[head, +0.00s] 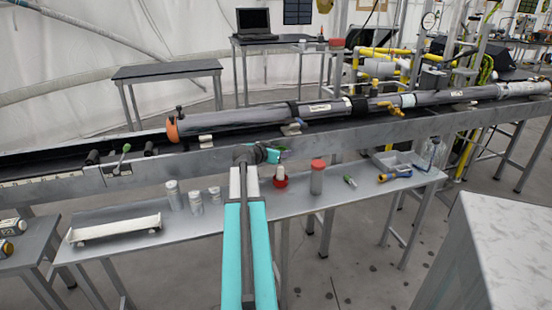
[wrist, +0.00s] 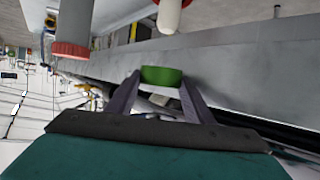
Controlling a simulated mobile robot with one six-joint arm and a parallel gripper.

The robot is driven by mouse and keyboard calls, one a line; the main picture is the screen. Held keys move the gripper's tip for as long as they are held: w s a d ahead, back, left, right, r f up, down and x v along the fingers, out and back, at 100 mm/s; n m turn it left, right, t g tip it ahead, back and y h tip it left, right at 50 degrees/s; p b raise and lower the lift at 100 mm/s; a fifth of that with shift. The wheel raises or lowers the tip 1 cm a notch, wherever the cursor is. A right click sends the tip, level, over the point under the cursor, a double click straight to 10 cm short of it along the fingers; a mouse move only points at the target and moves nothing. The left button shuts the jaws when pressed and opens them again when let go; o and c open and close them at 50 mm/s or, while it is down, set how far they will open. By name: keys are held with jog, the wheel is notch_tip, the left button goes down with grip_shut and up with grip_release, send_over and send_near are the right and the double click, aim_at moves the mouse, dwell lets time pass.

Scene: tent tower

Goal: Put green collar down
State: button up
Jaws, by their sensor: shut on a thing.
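The green collar (wrist: 162,75) is a short green ring held between the two fingertips of my gripper (wrist: 158,82) in the wrist view. The gripper is shut on it, and a grey metal surface shows behind it. In the head view my gripper (head: 273,155) is above the back part of the grey bench (head: 245,208). Only a small bit of green (head: 283,149) shows there at its tip. I cannot tell how far the collar is from the bench.
A red-based white bottle (head: 281,176) and a red-capped grey cylinder (head: 317,178) stand just right of my gripper. Several white-grey cylinders (head: 195,202) and a white tray (head: 114,229) are to the left. A long rail with a dark tube (head: 240,117) runs behind the bench.

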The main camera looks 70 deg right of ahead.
notch_tip(320, 180, up, 10)
jog(key=p, duration=0.2)
jog(key=w+a+f+n+t+y+b, duration=0.15)
jog(key=w+a+n+t, duration=0.4)
jog(key=w+a, duration=1.2)
jog(key=w+a+f+n+t+y, duration=0.15)
jog(key=w+a+n+t, duration=0.4)
jog(key=w+a, duration=1.25)
jog(key=w+a+n+t+y, duration=0.1)
jog(key=w+a+n+y, duration=0.2)
jog(key=a, duration=1.1)
jog(key=w+a+n+t+y+b, duration=0.1)
jog(key=w+a, duration=0.5)
jog(key=a, duration=0.9)
jog(key=w+a+n+t+y, duration=0.2)
jog(key=w+a+n+y, duration=0.2)
jog(key=a, duration=1)
jog(key=shift+w+a+r+n+y+b, duration=0.15)
jog(key=shift+w+r+n+y+b, duration=0.25)
jog(key=shift+y, duration=0.7)
